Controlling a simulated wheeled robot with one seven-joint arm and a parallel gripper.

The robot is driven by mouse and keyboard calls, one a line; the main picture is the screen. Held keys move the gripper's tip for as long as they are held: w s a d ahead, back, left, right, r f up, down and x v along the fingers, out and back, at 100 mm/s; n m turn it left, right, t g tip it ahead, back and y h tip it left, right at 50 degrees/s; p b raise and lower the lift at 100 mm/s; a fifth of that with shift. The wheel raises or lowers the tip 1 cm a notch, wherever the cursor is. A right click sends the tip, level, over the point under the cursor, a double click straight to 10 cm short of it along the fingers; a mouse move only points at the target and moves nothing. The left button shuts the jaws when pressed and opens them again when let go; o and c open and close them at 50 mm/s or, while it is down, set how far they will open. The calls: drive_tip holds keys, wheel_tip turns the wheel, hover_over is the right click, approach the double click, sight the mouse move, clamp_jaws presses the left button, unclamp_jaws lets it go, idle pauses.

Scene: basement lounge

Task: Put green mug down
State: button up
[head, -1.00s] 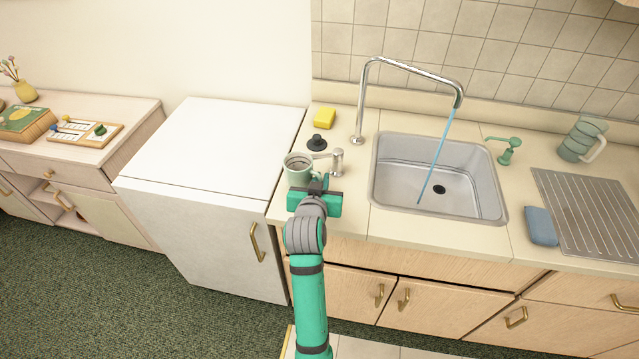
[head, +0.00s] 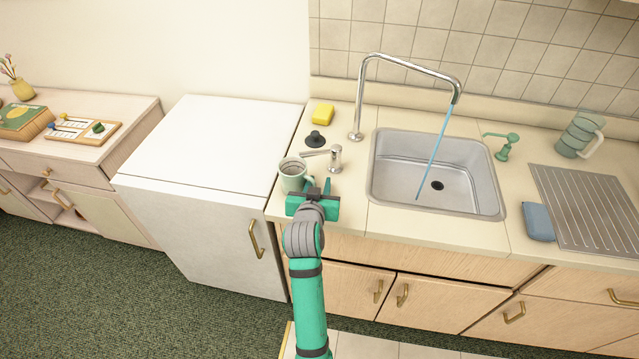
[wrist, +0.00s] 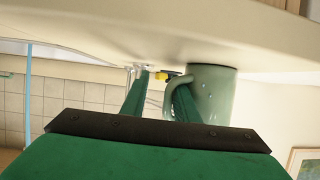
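The green mug (head: 292,182) stands upright at the left end of the counter (head: 345,213), left of the sink. Its base seems to meet the counter in the wrist view, where the mug (wrist: 217,95) appears upside down. My gripper (head: 319,182) is right beside it, to its right. In the wrist view my gripper (wrist: 160,92) has its two fingers apart with a gap between them. One finger overlaps the mug's handle, and I cannot tell whether it touches it.
Water runs from the faucet (head: 409,65) into the sink (head: 432,200). The white cabinet top (head: 215,140) at left is clear. A green pitcher (head: 575,137) stands far right.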

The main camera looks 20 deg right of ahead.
drive_tip(key=shift+r, duration=0.15)
drive_tip(key=shift+s+a+r, duration=0.15)
drive_tip(key=v, duration=1.2)
drive_tip(key=s+a+f+n+t+y, duration=0.2)
drive_tip(key=s+a+f+n+y, duration=0.25)
drive_tip(key=s+a+f, duration=0.8)
drive_tip(key=s+a+n+t+y, duration=0.1)
drive_tip(key=s+a, duration=0.1)
drive_tip(key=s, duration=0.9)
drive_tip(key=s+a+y, duration=0.1)
drive_tip(key=s+a, duration=0.2)
drive_tip(key=s, duration=0.7)
drive_tip(key=shift+s+a+r+n+t, duration=0.2)
drive_tip(key=shift+s+r+n+t, duration=0.1)
drive_tip(key=shift+s+n+t, duration=0.1)
drive_tip(key=shift+y, duration=0.25)
